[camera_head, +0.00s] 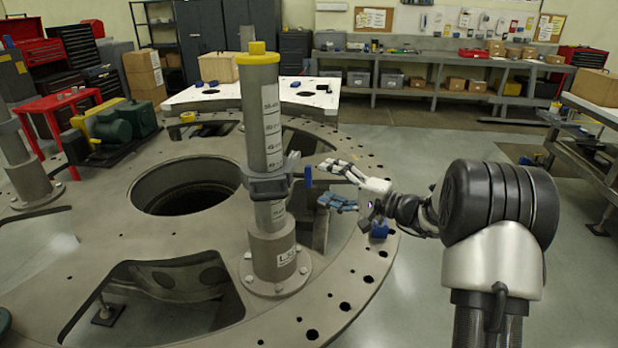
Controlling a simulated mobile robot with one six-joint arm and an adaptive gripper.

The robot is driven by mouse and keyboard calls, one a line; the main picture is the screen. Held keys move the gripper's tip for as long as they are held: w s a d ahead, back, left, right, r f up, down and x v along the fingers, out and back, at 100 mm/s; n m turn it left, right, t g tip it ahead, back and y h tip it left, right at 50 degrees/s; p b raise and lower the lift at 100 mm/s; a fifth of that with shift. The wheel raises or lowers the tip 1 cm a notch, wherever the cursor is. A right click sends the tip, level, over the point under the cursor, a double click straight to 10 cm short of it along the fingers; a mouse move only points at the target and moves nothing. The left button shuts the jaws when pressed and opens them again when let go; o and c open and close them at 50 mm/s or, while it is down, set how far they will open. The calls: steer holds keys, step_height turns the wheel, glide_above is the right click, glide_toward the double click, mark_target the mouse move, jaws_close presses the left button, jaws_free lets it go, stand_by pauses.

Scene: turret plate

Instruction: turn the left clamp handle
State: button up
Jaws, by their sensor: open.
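A grey clamp (266,187) is fixed around the upright grey tube (261,125), which carries a printed scale and a yellow cap. A small upright blue handle (308,177) shows at the clamp's right side. My gripper (320,182) comes in from the right with its fingers spread, one above the other. The fingertips point left at the handle and are just to its right. The jaws look empty, and a small gap seems to separate them from the handle. I cannot tell the exact depth between them. The clamp's far side is hidden.
The tube stands in a bolted base (273,258) on the large round turret plate (225,255), which has a big central hole (187,187). A green motor (110,124) sits at the left. A small blue block (379,229) shows below my wrist. Open floor lies at the right.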

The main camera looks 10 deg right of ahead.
mark_target(309, 186)
steer(key=x, duration=0.6)
steer(key=shift+w+a, duration=0.15)
steer(key=c, duration=1.1)
